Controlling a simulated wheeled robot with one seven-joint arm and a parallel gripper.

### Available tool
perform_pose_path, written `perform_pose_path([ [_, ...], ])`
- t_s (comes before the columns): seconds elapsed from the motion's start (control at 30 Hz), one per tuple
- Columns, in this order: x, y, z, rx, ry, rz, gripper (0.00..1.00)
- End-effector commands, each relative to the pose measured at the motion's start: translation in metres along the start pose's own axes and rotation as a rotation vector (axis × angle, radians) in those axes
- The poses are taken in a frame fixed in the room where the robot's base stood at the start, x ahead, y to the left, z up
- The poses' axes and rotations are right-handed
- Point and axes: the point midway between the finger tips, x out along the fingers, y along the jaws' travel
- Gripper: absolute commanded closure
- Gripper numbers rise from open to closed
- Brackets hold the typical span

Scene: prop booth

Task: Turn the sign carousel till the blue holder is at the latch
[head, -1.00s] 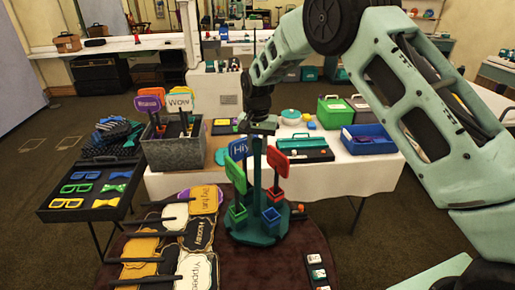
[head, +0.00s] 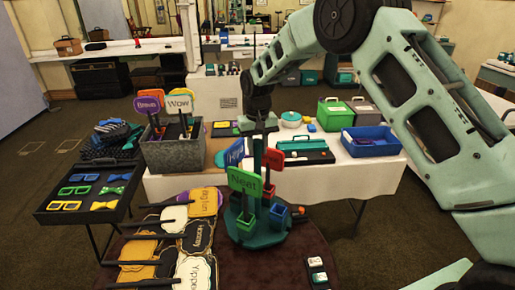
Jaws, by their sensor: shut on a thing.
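The sign carousel has a round dark green base (head: 252,240) and a central post, standing on the round brown table. A green "Neat" sign (head: 245,182) stands at its front in a green holder (head: 247,222). A small blue holder (head: 280,210) sits at the right side of the base. A red sign (head: 274,160) is at the back right, and a blue sign (head: 235,152) is at the back left, partly hidden. An orange piece (head: 299,210) shows by the base's right edge; I cannot tell if it is the latch. My gripper (head: 257,128) is shut on the carousel's post top.
Flat signs with dark handles (head: 195,235) lie close to the left of the carousel. A white-clothed table (head: 340,180) with a blue bin (head: 370,140) and a grey sign box (head: 173,150) stands behind.

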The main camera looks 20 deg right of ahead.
Motion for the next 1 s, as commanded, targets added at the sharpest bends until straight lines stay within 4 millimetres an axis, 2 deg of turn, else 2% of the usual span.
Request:
perform_pose_path([
  [1.0, -0.0014, 0.0008, -0.0015, -0.483, 0.005, 0.001, 1.00],
])
